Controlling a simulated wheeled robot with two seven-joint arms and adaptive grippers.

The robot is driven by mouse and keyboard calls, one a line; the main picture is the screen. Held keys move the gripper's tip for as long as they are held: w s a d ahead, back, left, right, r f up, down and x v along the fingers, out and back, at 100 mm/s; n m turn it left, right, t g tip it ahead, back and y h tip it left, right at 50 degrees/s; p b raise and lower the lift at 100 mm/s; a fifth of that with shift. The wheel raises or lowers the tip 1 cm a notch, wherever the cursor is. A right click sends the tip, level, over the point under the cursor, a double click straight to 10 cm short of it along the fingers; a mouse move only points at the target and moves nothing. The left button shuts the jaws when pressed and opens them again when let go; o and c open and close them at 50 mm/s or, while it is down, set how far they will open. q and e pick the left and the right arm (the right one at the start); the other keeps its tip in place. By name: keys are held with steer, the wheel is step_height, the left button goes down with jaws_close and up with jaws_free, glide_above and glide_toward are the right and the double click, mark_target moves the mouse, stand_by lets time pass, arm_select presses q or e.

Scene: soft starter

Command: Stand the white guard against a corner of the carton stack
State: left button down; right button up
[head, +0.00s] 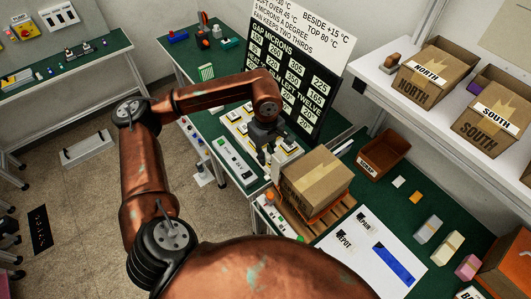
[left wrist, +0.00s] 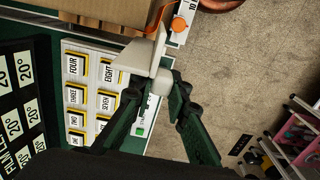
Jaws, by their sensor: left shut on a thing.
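The white guard (head: 275,172) is held by my left gripper (head: 268,146) beside the left corner of the carton stack (head: 316,178). In the left wrist view the guard (left wrist: 141,57) shows as a pale angled strip between the fingertips of the left gripper (left wrist: 154,88), which is shut on it. Its far end is close to the carton side (left wrist: 118,12); I cannot tell whether they touch. The carton sits on a wooden pallet (head: 318,222). The guard's lower end is partly hidden in the head view. My right gripper is not in view.
A black sign board (head: 292,85) and a panel of yellow-framed labels (head: 240,122) stand close by the gripper. A brown bin (head: 384,153) lies behind the carton. A white sheet (head: 372,255) covers the bench at front right. NORTH (head: 428,75) and SOUTH (head: 492,118) boxes stand on a shelf.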

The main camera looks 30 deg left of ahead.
mark_target(272, 176)
arm_select(q)
steer(key=shift+s+a+f+b, duration=0.1)
steer(key=shift+f+b, duration=2.05)
steer(key=shift+f, duration=3.5)
steer(key=shift+w+d+f+b, duration=0.25)
steer(key=shift+d+f+b, duration=0.15)
steer(key=shift+d, duration=0.2)
steer(key=shift+w+d+f+b, duration=0.2)
steer(key=shift+d+f+b, duration=0.2)
steer(key=shift+d, duration=0.15)
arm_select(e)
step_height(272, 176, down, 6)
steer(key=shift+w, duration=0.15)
arm_select(q)
steer(key=c, duration=1.8)
jaws_free()
steer(key=shift+r, duration=0.1)
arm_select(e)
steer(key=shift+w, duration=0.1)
arm_select(q)
steer(key=shift+r, duration=0.15)
step_height(272, 176, up, 12)
steer(key=shift+f, duration=0.15)
